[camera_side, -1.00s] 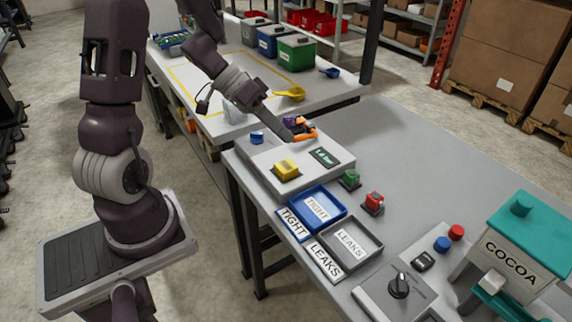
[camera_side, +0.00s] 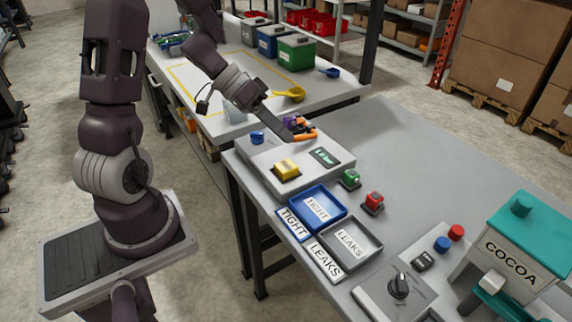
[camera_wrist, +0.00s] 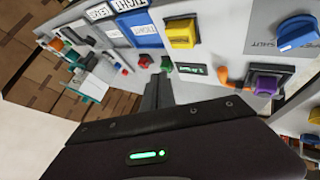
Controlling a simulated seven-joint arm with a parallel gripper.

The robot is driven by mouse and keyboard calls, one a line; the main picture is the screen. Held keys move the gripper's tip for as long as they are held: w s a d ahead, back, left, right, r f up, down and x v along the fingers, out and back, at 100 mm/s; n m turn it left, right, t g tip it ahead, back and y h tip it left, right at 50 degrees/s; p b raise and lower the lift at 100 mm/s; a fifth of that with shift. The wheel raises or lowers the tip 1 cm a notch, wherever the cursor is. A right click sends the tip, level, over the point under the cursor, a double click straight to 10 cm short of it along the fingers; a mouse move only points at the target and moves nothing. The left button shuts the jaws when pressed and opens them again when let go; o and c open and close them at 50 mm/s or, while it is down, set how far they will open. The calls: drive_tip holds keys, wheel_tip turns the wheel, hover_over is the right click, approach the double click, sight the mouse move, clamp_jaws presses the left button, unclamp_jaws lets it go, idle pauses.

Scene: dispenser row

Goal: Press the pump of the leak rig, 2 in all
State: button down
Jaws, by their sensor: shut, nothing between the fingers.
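The leak rig (camera_side: 262,168) is a light grey box at the table's near-left corner. It carries a blue knob (camera_side: 257,137), a yellow block (camera_side: 286,169), a small display (camera_side: 324,157), and purple and orange parts (camera_side: 304,136) at its far end. In the wrist view, the purple block (camera_wrist: 265,82) sits in a dark base, and the blue knob (camera_wrist: 298,32) is beside the word SHUT. I cannot tell which part is the pump. My gripper (camera_wrist: 158,92) is shut and empty. In the side view it is over the far end, by the orange part; contact is unclear.
A blue TIGHT tray (camera_side: 341,206) and a grey LEAKS tray (camera_side: 375,262) lie in front of the rig. Green (camera_side: 350,178) and red (camera_side: 374,200) buttons stand beside them. A cocoa dispenser (camera_side: 522,245) is at the right. The table's back is clear.

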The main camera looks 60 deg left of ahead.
sight(282, 164)
idle(0.3)
wheel_tip(282, 164, up, 4)
drive_tip(key=shift+f, duration=0.1)
idle(0.3)
drive_tip(key=shift+f, duration=4.4)
drive_tip(key=shift+f, duration=0.4)
